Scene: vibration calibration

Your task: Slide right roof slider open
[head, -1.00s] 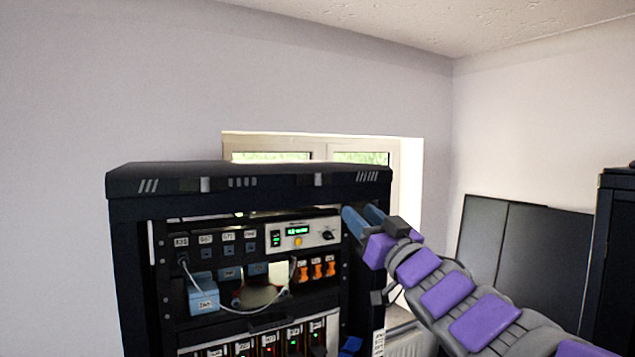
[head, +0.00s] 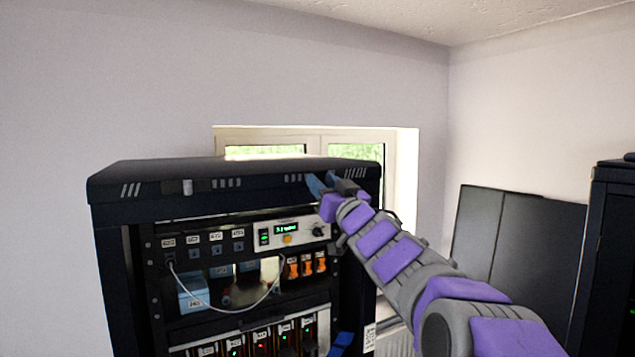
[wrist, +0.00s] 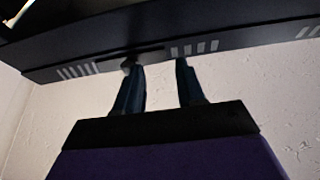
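The black cabinet roof (head: 240,172) has a front edge with slanted vent marks. It also crosses the top of the wrist view (wrist: 230,30). A grey left slider (head: 187,187) sits on that edge. The right roof slider is covered by my fingers in the head view. In the wrist view a small dark knob (wrist: 129,66), possibly that slider, is at the left fingertip beside a dark slot. My gripper (head: 322,182) is at the right part of the roof edge. In the wrist view its two fingers (wrist: 158,66) are apart, with nothing clearly between them. I cannot tell whether they touch the knob.
Below the roof, the rack holds a panel with a green display (head: 288,230), orange switches (head: 306,265), a blue box (head: 198,292) and a loose white cable. A window (head: 350,150) is behind. Dark panels (head: 520,240) and another black cabinet (head: 612,250) stand right.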

